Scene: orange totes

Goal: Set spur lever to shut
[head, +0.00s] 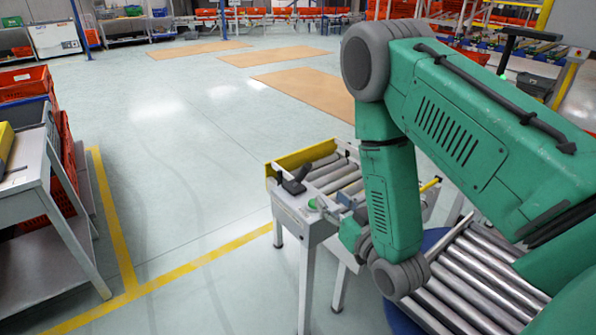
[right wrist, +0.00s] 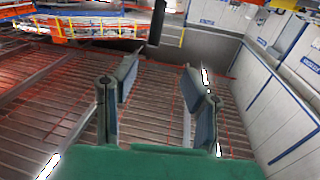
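A black lever (head: 294,182) stands tilted on the grey end housing of a short roller conveyor (head: 340,178), near the middle of the head view. I take it for the spur lever; no label is readable. A green button (head: 312,204) is beside it. My right gripper (head: 343,212) is just right of the button, apart from the lever and partly hidden by my arm. In the right wrist view its two fingers (right wrist: 163,82) are spread with nothing between them. The lever cannot be made out in that view. My left gripper is not in view.
A yellow plate (head: 305,156) edges the far side of the conveyor. More rollers (head: 470,270) lie at the lower right. A grey cart with red totes (head: 25,84) stands at the left. The floor between is clear, with yellow lines (head: 190,266).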

